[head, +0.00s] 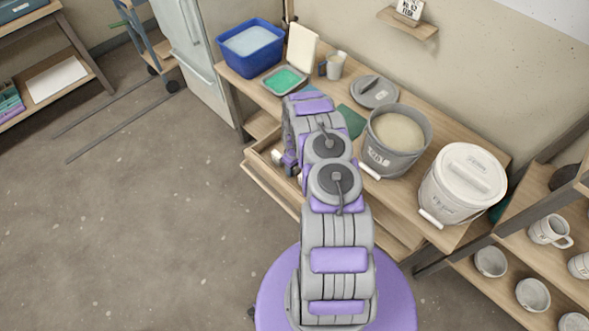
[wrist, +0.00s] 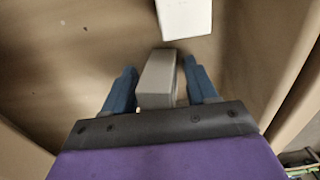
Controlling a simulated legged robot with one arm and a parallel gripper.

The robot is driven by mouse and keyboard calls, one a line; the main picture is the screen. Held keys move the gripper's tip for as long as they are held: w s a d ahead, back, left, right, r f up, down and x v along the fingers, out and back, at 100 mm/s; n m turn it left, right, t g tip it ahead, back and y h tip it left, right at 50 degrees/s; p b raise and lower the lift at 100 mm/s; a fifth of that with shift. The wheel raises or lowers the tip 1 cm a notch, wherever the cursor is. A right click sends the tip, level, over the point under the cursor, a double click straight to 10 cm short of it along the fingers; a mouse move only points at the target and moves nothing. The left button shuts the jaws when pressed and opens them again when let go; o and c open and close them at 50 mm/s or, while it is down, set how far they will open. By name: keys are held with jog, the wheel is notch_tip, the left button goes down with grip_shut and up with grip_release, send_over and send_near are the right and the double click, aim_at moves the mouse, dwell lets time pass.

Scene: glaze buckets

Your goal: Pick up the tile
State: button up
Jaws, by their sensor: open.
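My gripper (wrist: 160,66) points down into an open wooden drawer (head: 262,182) in the workbench front. Its two blue fingers are apart. A light grey block (wrist: 156,82) shows between them, with a narrow gap at the finger on either side. A white flat-faced piece (wrist: 183,18) lies just beyond the fingertips on the drawer floor. I cannot tell for certain which of the two is the tile. In the head view my arm hides most of the drawer and the gripper.
On the workbench stand a bucket of beige glaze (head: 397,138), a lidded white bucket (head: 463,182), a blue tub (head: 250,46), a tray of green glaze (head: 284,80) and a jug (head: 335,65). Shelves with pottery (head: 532,293) stand at right.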

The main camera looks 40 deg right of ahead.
jog(key=shift+a+r, duration=0.25)
jog(key=shift+a, duration=0.85)
jog(key=shift+c, duration=0.2)
jog(key=shift+a, duration=0.1)
jog(key=shift+c, duration=1.4)
jog(key=shift+d+f, duration=0.25)
jog(key=shift+d, duration=0.7)
jog(key=c, duration=0.5)
jog(key=shift+a, duration=0.2)
grip_shut()
jog(key=shift+a+r, duration=0.3)
jog(key=shift+a, duration=0.15)
